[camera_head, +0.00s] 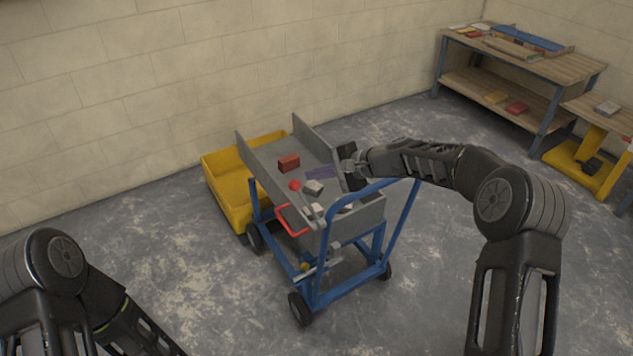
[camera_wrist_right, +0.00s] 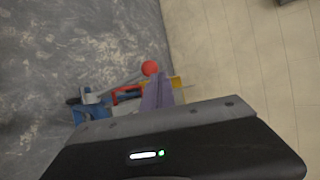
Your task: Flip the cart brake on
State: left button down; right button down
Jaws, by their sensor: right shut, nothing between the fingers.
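The cart (camera_head: 376,207) has a blue frame, dark wheels and a grey tilted tray, and stands on the floor in front of me. A red ball (camera_head: 295,185) shows over the tray; it also shows in the right wrist view (camera_wrist_right: 149,68), near a thin grey rod. A red bar handle (camera_head: 290,221) is at the tray's near left edge. I cannot tell for sure which part is the brake. My right gripper (camera_head: 349,166) is over the tray's right side, shut and empty, apart from the red ball. My left gripper is out of view; only its arm shows.
In the tray are a red brick (camera_head: 289,162), grey blocks (camera_head: 313,187) and a purple flat piece (camera_head: 321,172). A yellow tub (camera_head: 232,190) stands behind the cart on the left. A workbench (camera_head: 590,72) is at the back right.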

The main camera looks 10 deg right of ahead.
jog(key=w+r+b+v, duration=0.1)
jog(key=v, duration=0.9)
jog(key=shift+r, duration=0.55)
jog(key=s+a+f+n+g+h, duration=0.15)
jog(key=s+f, duration=0.35)
jog(key=f, duration=0.5)
jog(key=s+a+f+g+h, duration=0.1)
jog(key=s+a+f, duration=0.1)
jog(key=s+f, duration=0.5)
jog(key=s+a+f+n+g+h, duration=0.1)
jog(key=s+a+f+g+h, duration=0.15)
jog(key=f, duration=0.95)
jog(key=s+a+f+n, duration=0.2)
jog(key=s+f, duration=0.1)
jog(key=s, duration=0.5)
jog(key=s+a+f+n+g, duration=0.1)
jog(key=s+a+f+n, duration=0.1)
jog(key=s, duration=0.7)
jog(key=s+a+f+n, duration=0.1)
jog(key=s+f, duration=0.3)
jog(key=s, duration=0.4)
jog(key=shift+s+a+f+n, duration=0.2)
jog(key=shift+a+f+n, duration=0.2)
jog(key=shift+n, duration=0.35)
